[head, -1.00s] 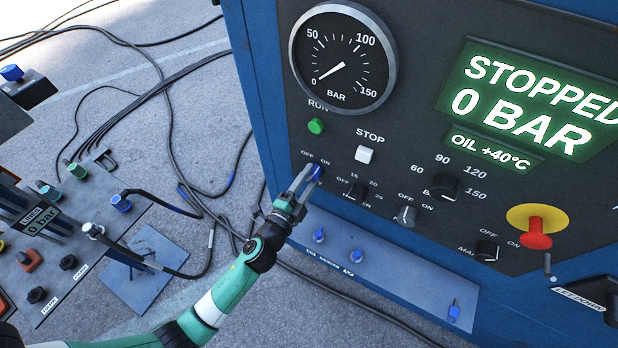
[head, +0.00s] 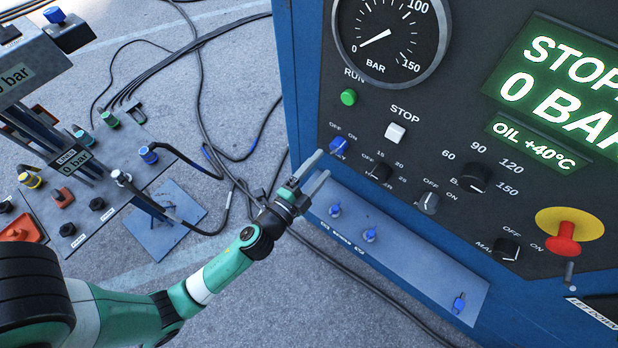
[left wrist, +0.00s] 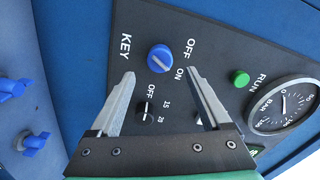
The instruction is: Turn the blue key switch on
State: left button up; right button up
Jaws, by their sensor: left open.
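The blue key switch (head: 338,146) is on the dark control panel, under its OFF and ON labels. In the left wrist view the blue knob (left wrist: 160,58) is seen face on, beside the word KEY. A pale line on it slants, seemingly toward ON. My left gripper (head: 320,166) is open and empty, just below and left of the key switch in the head view. In the left wrist view the open fingers (left wrist: 161,74) point toward the knob, one to each side, with the knob just beyond the tips. My right gripper is not in view.
A white STOP button (head: 395,132), a green RUN button (head: 348,97) and black knobs surround the key. A blue ledge with small valves (head: 400,258) juts out below. The display (head: 560,75) reads STOPPED, 0 BAR. A control stand (head: 80,195) and cables lie left.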

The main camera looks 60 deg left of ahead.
pick_arm(q)
jog(key=b+v, duration=0.1)
jog(key=v, duration=0.4)
jog(key=shift+s+d, duration=0.1)
dwell(0.3)
